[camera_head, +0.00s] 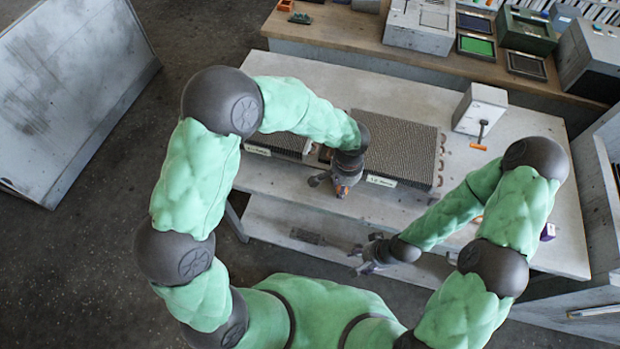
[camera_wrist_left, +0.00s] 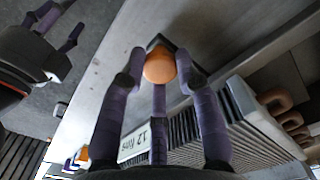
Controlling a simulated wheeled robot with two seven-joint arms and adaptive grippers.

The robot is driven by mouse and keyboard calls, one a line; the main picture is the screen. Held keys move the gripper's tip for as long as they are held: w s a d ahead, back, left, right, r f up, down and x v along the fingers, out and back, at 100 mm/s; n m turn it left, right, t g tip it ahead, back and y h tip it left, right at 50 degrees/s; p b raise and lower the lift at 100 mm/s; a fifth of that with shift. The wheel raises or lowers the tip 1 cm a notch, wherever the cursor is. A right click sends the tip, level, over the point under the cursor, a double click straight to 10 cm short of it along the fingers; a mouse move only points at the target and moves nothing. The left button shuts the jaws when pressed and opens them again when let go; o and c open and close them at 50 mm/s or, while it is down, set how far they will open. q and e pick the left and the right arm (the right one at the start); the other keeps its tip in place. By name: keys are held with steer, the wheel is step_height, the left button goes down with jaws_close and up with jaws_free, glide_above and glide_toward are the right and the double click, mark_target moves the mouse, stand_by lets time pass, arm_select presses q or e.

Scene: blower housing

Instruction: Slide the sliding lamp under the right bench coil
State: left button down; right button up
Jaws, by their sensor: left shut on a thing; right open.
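The right bench coil (camera_head: 402,138), a dark finned block with copper bends on its right side, lies on the grey bench. In the left wrist view the finned coil (camera_wrist_left: 240,125) shows a "12 fins" label on its near face. My left gripper (camera_head: 341,187) is at the front left corner of this coil. In the left wrist view its fingers (camera_wrist_left: 160,82) are shut on an orange rounded part, which I take for the sliding lamp (camera_wrist_left: 159,67); a dark piece is behind it. The lamp's remainder is hidden. My right gripper (camera_head: 368,257) is open and empty, lower, in front of the bench.
The left coil (camera_head: 275,141) is partly behind my left arm. A grey box with an orange-handled crank (camera_head: 480,108) stands right of the coils. Bare bench top (camera_head: 420,92) lies behind the coils.

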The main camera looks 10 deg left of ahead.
arm_select(q)
steer(key=d, duration=0.6)
steer(key=s+d, duration=0.1)
steer(key=d, duration=0.3)
steer(key=shift+d+b, duration=0.1)
steer(key=shift+b, duration=0.2)
steer(key=shift+d, duration=0.2)
steer(key=c, duration=0.9)
jaws_free()
steer(key=shift+d, duration=0.2)
steer(key=shift+w, duration=0.1)
steer(key=shift+r, duration=0.25)
step_height(320, 180, up, 12)
steer(key=shift+f, duration=0.25)
